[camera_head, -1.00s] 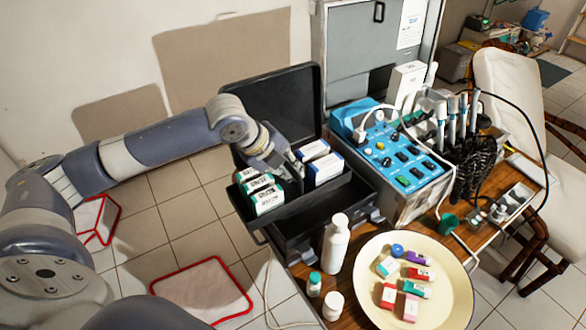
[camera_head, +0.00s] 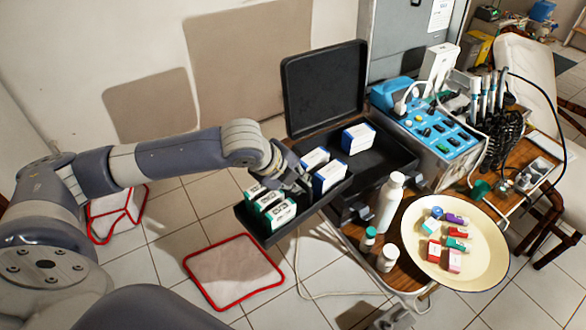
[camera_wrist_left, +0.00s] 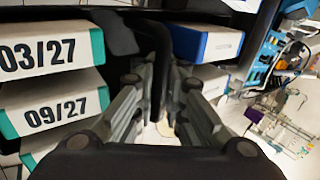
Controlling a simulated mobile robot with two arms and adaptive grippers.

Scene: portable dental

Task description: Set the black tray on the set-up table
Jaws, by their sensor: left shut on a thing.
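My left gripper (camera_head: 292,181) is shut on the black tray (camera_head: 318,204), seen from above at the tray's middle. The tray is held up beside the open black case (camera_head: 390,160), over the floor side, and looks tilted. It carries several white boxes with green ends (camera_head: 278,212) and white-and-blue boxes (camera_head: 329,175). In the left wrist view the fingers (camera_wrist_left: 162,118) close on a dark part between green-ended boxes (camera_wrist_left: 50,105) and a blue-ended box (camera_wrist_left: 208,43). My right gripper is not in view. I cannot tell which surface is the set-up table.
A wooden-topped table (camera_head: 408,277) bears a cream plate (camera_head: 480,268) of small boxes, a white bottle (camera_head: 389,203) and two small jars. A blue dental unit (camera_head: 425,123) stands behind. A white box (camera_head: 358,138) sits in the case.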

